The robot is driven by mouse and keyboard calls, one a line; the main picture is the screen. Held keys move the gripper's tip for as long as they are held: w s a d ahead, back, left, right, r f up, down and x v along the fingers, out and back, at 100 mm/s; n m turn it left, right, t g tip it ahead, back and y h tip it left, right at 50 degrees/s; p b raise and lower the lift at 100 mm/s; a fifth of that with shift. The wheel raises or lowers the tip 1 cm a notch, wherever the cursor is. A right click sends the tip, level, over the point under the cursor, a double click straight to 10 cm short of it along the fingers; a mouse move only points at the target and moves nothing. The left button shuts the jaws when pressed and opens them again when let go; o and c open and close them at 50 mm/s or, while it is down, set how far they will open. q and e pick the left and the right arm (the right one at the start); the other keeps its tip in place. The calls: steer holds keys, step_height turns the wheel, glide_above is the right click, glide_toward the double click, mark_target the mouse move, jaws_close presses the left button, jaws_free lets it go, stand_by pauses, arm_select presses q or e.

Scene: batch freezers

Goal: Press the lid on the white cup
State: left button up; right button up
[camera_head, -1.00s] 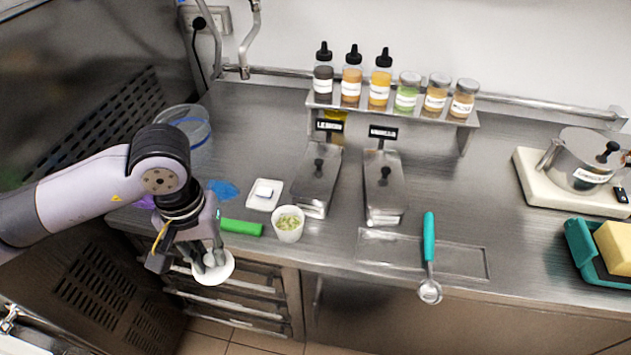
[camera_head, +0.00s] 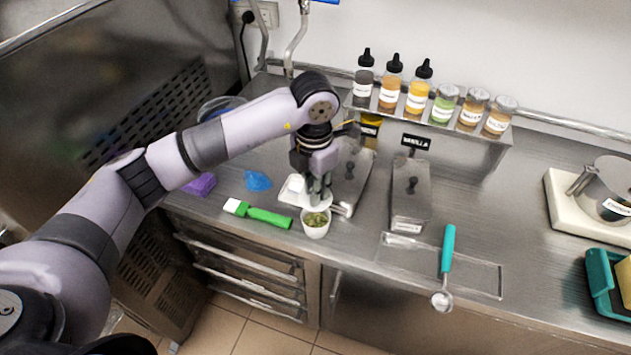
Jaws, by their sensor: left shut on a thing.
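The white cup (camera_head: 315,232) stands upright near the counter's front edge. Its top is uncovered at the front, and green bits show inside. My left gripper (camera_head: 318,196) is directly behind and above the cup, fingers pointing down. It is shut on the white lid (camera_head: 322,205), of which only a thin part shows at the cup's back rim. I cannot tell whether the lid touches the cup. My right gripper is out of view.
A green-handled brush (camera_head: 268,217) lies left of the cup. A white tray (camera_head: 290,190) and metal lidded containers (camera_head: 410,200) are behind. A scoop (camera_head: 447,250) lies on the right. Bottles and jars stand on a raised shelf (camera_head: 470,137).

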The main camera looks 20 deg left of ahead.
arm_select(q)
steer(key=shift+w+n, duration=0.1)
steer(key=shift+n, duration=0.3)
steer(key=shift+f, duration=0.25)
steer(key=shift+f+b, duration=2.05)
steer(key=shift+f, duration=0.95)
steer(key=shift+b, duration=0.45)
steer(key=shift+f+b, duration=0.15)
steer(key=shift+b, duration=0.35)
